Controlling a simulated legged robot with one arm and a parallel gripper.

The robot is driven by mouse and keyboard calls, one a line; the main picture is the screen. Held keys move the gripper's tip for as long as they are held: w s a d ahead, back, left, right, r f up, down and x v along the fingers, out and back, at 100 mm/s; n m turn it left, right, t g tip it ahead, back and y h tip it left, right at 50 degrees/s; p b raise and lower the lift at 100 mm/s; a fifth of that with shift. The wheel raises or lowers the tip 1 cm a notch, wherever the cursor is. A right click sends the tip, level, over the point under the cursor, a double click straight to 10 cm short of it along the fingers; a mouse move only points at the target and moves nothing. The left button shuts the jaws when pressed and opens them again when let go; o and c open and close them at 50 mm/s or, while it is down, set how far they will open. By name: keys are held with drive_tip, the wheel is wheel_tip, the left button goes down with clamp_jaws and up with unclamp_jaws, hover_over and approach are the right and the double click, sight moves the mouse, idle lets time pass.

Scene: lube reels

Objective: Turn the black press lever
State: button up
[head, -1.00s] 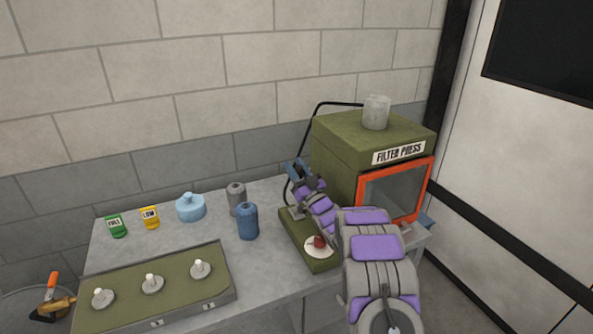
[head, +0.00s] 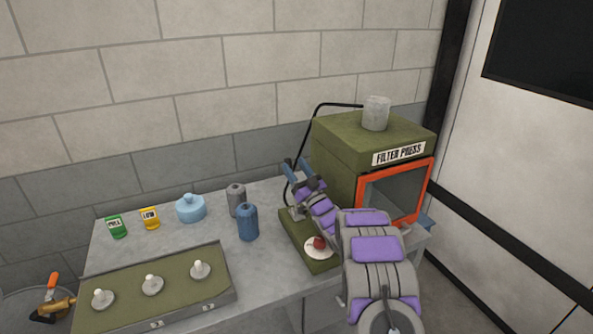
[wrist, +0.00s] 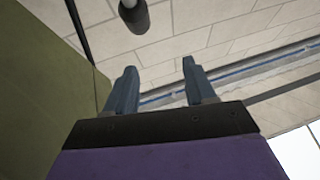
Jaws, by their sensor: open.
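The black press lever shows in the wrist view as a dark rounded knob (wrist: 134,17) on a pale rod, cut off by the top edge. It lies beyond my fingertips, nearer the left finger, and appears apart from both. My gripper (wrist: 159,64) is open and empty, with two blue-grey fingers spread. In the head view my gripper (head: 296,164) is raised at the left side of the green filter press (head: 335,150), above its green base plate (head: 322,265). I cannot make out the lever clearly there, as my arm covers part of that area.
A red knob on a white disc (head: 319,245) sits on the base plate below my arm. A blue bottle (head: 247,222) and a grey bottle (head: 236,198) stand to the left. A black hose (head: 318,118) loops behind my gripper. A panel with pale knobs (head: 150,300) lies front left.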

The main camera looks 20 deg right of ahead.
drive_tip(key=s+a+r+p, duration=0.1)
drive_tip(key=s+r, duration=0.1)
drive_tip(key=s, duration=0.5)
drive_tip(key=s+a+r+p, duration=0.1)
drive_tip(key=s+a+r, duration=0.1)
drive_tip(key=s, duration=0.6)
drive_tip(key=shift+s+a+r, duration=0.3)
drive_tip(key=shift+r, duration=0.05)
